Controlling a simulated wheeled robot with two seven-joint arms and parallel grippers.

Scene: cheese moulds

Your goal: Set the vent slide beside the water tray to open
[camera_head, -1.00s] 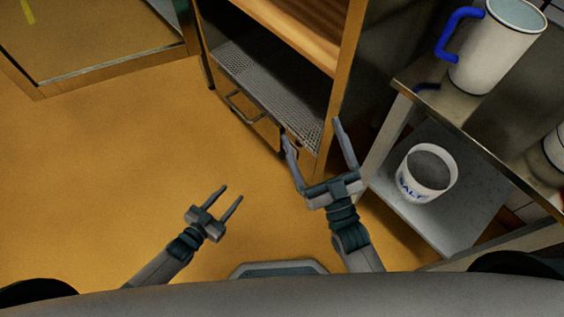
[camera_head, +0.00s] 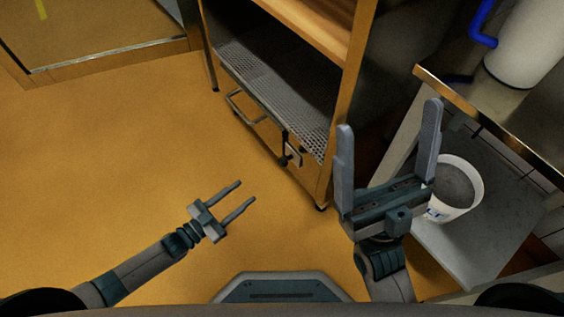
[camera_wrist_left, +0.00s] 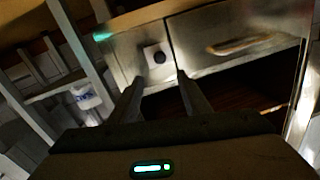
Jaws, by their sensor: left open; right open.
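The water tray's drawer-like front (camera_wrist_left: 205,42) has a bar handle (camera_head: 240,106). My left gripper (camera_head: 247,191) is open and empty, apart from the knob and below-left of it in the head view. Its fingers (camera_wrist_left: 158,82) point towards the slide in the wrist view. My right gripper (camera_head: 388,115) is open and empty, right of the cabinet.
The wooden cabinet (camera_head: 336,105) has a perforated metal shelf (camera_head: 262,82) above the tray. At right, a metal bench holds a white jug (camera_head: 528,45) with a blue handle. A salt tub (camera_head: 457,190) stands on its lower shelf (camera_head: 480,245). The yellow floor at left is clear.

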